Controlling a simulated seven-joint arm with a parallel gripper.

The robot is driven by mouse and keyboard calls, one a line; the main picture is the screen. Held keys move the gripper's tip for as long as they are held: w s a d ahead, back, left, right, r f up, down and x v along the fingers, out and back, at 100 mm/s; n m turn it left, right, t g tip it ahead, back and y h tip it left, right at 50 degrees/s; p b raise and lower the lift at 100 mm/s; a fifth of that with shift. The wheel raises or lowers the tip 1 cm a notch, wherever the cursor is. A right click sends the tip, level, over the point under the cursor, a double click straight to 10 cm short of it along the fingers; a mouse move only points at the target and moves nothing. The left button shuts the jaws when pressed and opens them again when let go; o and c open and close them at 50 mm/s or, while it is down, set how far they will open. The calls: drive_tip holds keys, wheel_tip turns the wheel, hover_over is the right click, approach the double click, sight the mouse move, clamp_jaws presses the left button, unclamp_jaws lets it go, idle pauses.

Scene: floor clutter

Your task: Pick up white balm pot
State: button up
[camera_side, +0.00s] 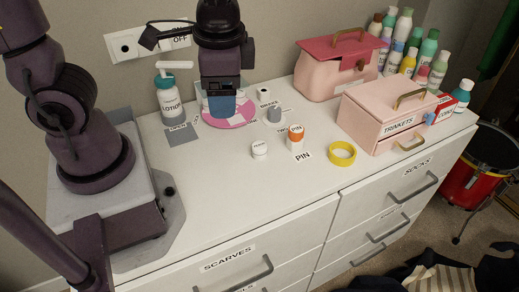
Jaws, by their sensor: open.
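The small white balm pot (260,148) stands upright on the white dresser top, near the middle, with small dark lettering on its side. My gripper (222,110) points down over the pink round mat, behind and left of the pot and apart from it. It is open. A blue shape shows at its lower end, and I cannot tell whether this is part of the fingers. The fingertips are not clear at this size.
An orange-capped pill bottle (295,138) stands right of the pot, with a yellow ring (342,153) beyond. A lotion bottle (169,102) stands left of my gripper. A trinkets box (385,118) and pink case (335,75) stand right. The dresser top in front is clear.

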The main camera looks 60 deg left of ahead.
sight(261, 148)
drive_tip(key=w+d+f+m+y, duration=0.1)
drive_tip(key=f+m+y, duration=0.2)
drive_tip(key=f+m, duration=0.2)
drive_tip(key=w+d+f+m+y, duration=0.1)
drive_tip(key=f+m+y, duration=0.3)
drive_tip(key=f, duration=0.4)
drive_tip(key=w+f+m+y, duration=0.1)
drive_tip(key=f+m+y, duration=0.2)
drive_tip(key=f+m, duration=0.2)
drive_tip(key=shift+w+d+f+m+y, duration=0.1)
drive_tip(key=shift+d+f+m+y, duration=0.1)
drive_tip(key=shift+f, duration=0.45)
drive_tip(key=shift+w+d+f+m+y, duration=0.1)
drive_tip(key=shift+d+f+m+y, duration=0.1)
drive_tip(key=shift+f, duration=0.45)
drive_tip(key=w+t, duration=0.1)
drive_tip(key=w+m+t, duration=0.2)
drive_tip(key=shift+w+d+y, duration=0.3)
drive_tip(key=shift+w, duration=0.05)
drive_tip(key=x, duration=0.6)
drive_tip(key=shift+w+a+r, duration=0.1)
drive_tip(key=shift+w+a, duration=0.05)
drive_tip(key=shift+a, duration=0.15)
drive_tip(key=shift+w+x, duration=0.2)
drive_tip(key=shift+x, duration=1.35)
drive_tip(key=shift+w+x, duration=0.15)
drive_tip(key=shift+x, duration=1.4)
drive_tip(key=shift+r, duration=0.15)
drive_tip(key=shift+c, duration=0.2)
drive_tip(key=c, duration=1)
